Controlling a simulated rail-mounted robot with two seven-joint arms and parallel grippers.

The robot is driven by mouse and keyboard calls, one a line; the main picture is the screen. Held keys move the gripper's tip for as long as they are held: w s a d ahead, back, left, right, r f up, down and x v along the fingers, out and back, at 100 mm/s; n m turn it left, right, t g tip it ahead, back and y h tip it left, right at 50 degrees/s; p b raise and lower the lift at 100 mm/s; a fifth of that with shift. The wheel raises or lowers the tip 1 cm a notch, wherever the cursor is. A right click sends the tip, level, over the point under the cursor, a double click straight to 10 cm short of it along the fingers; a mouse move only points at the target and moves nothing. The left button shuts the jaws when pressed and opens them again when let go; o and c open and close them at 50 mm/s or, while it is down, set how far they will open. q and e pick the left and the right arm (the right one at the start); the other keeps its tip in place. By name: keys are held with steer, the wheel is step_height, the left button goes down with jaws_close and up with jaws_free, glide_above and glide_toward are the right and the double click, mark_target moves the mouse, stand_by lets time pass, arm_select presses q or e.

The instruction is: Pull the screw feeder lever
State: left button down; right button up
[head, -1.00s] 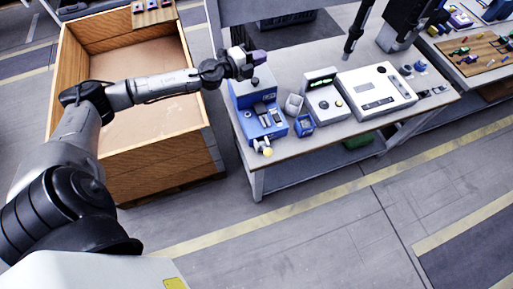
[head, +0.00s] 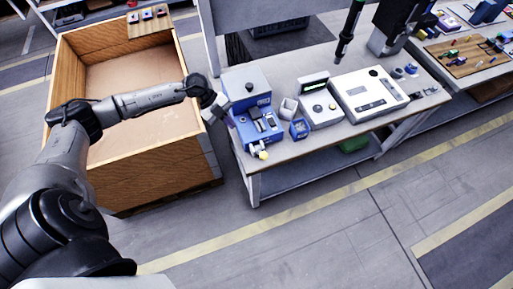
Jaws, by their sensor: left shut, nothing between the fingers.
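The screw feeder (head: 236,84) is a blue box with a grey-white upper part, at the left end of the grey workbench. A pale yellow knob (head: 263,155) sticks out low at its front and looks like the end of the lever. My left gripper (head: 222,112) is at the left side of the feeder, higher than the knob and away from it. It is small and dark here; its fingers are shut and empty. Whether it touches the feeder's side cannot be told. My right gripper is not in view.
Right of the feeder on the workbench (head: 290,178) stand a small blue box (head: 299,129), a white device with a display (head: 320,113) and a larger white unit (head: 367,93). A dark tool (head: 349,32) hangs above. A large wooden crate (head: 150,162) stands left of the bench.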

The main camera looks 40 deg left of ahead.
mark_target(261, 153)
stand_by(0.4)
arm_select(q)
steer(key=x, duration=1.4)
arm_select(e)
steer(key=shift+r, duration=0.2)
